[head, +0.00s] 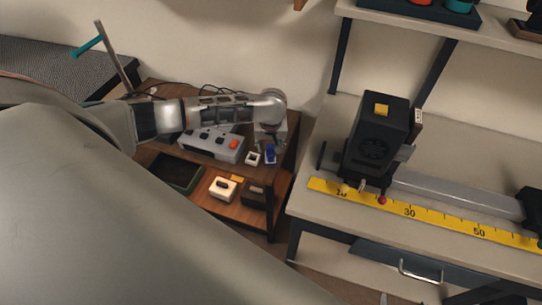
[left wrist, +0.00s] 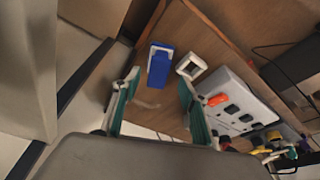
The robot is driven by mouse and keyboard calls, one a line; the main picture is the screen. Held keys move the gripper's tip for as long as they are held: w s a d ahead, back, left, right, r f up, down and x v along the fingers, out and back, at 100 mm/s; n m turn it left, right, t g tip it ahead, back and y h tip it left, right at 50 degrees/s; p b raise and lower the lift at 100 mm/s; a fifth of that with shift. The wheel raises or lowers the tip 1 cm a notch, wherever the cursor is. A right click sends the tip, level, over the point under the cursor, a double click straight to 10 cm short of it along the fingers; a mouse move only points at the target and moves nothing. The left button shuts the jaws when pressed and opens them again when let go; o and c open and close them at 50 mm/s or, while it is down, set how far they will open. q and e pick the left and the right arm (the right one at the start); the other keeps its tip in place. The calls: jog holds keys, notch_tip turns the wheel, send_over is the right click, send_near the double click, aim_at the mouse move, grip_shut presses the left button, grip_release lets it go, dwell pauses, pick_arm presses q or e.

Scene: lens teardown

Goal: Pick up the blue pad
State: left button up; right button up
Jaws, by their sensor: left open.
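The blue pad (head: 270,154) lies near the right end of the brown wooden stand's top. In the left wrist view the blue pad (left wrist: 159,68) is a small blue block with a pale edge at its far end. My left gripper (left wrist: 159,82) is open and empty, its two green-lined fingers spread with the pad ahead, roughly between the fingertips. The exact gap to the pad is hard to tell. In the head view my left gripper (head: 270,130) hangs just above the pad, its fingers mostly hidden. I do not make out my right gripper.
A small white square frame (left wrist: 191,66) lies close beside the pad. A grey box with a red switch (head: 212,143) sits to the left. Dark cables lie behind. The workbench (head: 310,215) with a yellow ruler (head: 430,214) and black device (head: 374,140) stands at right.

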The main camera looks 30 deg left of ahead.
aim_at(271, 150)
pick_arm(q)
jog(key=b+x, duration=0.1)
jog(key=x, duration=0.3)
jog(key=shift+w+r, duration=0.1)
jog(key=shift+w+f, duration=0.1)
jog(key=shift+f, duration=0.45)
jog(key=c, duration=1.2)
grip_shut()
pick_arm(e)
jog(key=shift+w+a+y, duration=0.3)
jog(key=shift+w+a, duration=0.05)
jog(key=shift+a, duration=0.15)
pick_arm(q)
jog(key=shift+r, duration=0.1)
pick_arm(e)
jog(key=shift+f, duration=0.1)
